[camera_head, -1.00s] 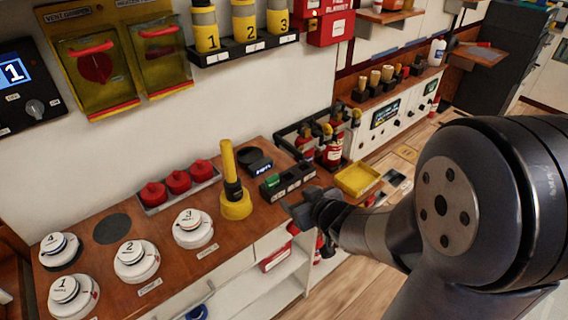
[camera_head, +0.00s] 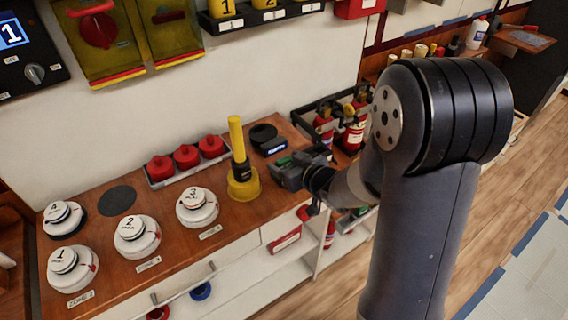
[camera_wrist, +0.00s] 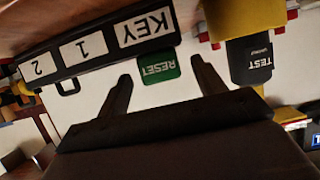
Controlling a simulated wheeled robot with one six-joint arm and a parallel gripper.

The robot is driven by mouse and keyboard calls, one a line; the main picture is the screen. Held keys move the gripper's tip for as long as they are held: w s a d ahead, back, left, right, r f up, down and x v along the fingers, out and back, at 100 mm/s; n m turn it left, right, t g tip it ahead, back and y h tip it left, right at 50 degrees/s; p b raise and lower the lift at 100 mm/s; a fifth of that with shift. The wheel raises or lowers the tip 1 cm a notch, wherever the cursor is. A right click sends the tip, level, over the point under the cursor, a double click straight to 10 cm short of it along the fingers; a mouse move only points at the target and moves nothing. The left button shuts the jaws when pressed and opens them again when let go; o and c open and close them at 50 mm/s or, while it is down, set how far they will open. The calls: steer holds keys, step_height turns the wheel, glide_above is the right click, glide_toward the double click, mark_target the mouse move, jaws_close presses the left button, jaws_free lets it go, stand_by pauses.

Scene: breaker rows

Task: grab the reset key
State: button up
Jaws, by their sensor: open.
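The reset key (camera_wrist: 158,68) shows in the wrist view as a green tag lettered RESET, upside down, at the edge of a black rack (camera_wrist: 95,50) beside its KEY label. My gripper (camera_wrist: 161,72) is open, with one finger on each side of the green tag and a visible gap to each. I cannot tell whether the tag lies fully between the fingers in depth. A bit of green (camera_head: 283,161) shows there.
A yellow tester with an upright handle (camera_head: 238,160) stands left of my gripper. Fire extinguishers (camera_head: 353,132) stand behind it. Numbered detectors (camera_head: 196,207) sit on the wooden counter.

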mark_target(286, 162)
steer(key=shift+x, duration=1.8)
steer(key=shift+c, duration=0.2)
